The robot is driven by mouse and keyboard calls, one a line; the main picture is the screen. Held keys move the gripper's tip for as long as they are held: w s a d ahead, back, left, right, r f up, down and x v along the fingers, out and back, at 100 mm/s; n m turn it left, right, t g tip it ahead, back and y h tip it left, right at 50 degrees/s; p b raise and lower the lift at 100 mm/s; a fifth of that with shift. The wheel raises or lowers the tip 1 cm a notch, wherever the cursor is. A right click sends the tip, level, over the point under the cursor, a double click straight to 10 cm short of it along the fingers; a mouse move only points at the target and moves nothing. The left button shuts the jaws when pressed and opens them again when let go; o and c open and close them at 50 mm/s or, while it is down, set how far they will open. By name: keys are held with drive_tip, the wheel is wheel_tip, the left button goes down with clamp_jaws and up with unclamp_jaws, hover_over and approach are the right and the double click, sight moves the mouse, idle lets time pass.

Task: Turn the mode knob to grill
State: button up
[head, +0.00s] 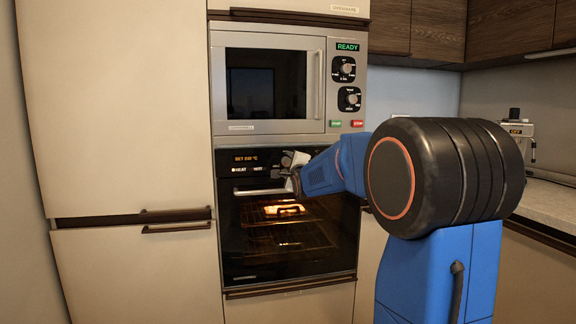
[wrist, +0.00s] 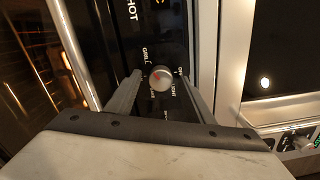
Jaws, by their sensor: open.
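The mode knob (wrist: 161,78) is a small round silver knob on the oven's black control panel, with a red mark on its face. White labels ring it; one to its upper left in the wrist view reads like GRILL. I cannot tell exactly which label the red mark points to. My gripper (wrist: 161,80) is open, with one finger on each side of the knob; I cannot tell whether they touch it. In the head view my gripper (head: 293,167) is at the oven panel and hides the knob.
The oven door (head: 240,235) is shut below, with its handle (head: 258,190) close under my gripper and a lit interior. A microwave (head: 220,85) showing READY sits above, with two knobs and two buttons. A counter (head: 550,196) lies at the right.

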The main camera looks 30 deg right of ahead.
drive_tip(key=v, duration=1.7)
drive_tip(key=s+a+f+n+g+y, duration=0.1)
drive_tip(key=s+a+f+n+g, duration=0.3)
drive_tip(key=s, duration=0.7)
drive_tip(key=s+a+f+n+g+y, duration=0.2)
drive_tip(key=s+a+f+n+g, duration=0.2)
drive_tip(key=s+a+f+n, duration=0.3)
drive_tip(key=s+a+f+n+g+y, duration=0.1)
drive_tip(key=s+a+f+n+g, duration=0.4)
drive_tip(key=s+f+n, duration=0.8)
drive_tip(key=s+a+f, duration=0.1)
drive_tip(key=s+f, duration=0.2)
drive_tip(key=s, duration=0.1)
drive_tip(key=shift+a+f+y, duration=0.2)
drive_tip(key=shift+a+y, duration=0.1)
drive_tip(key=shift+y, duration=0.1)
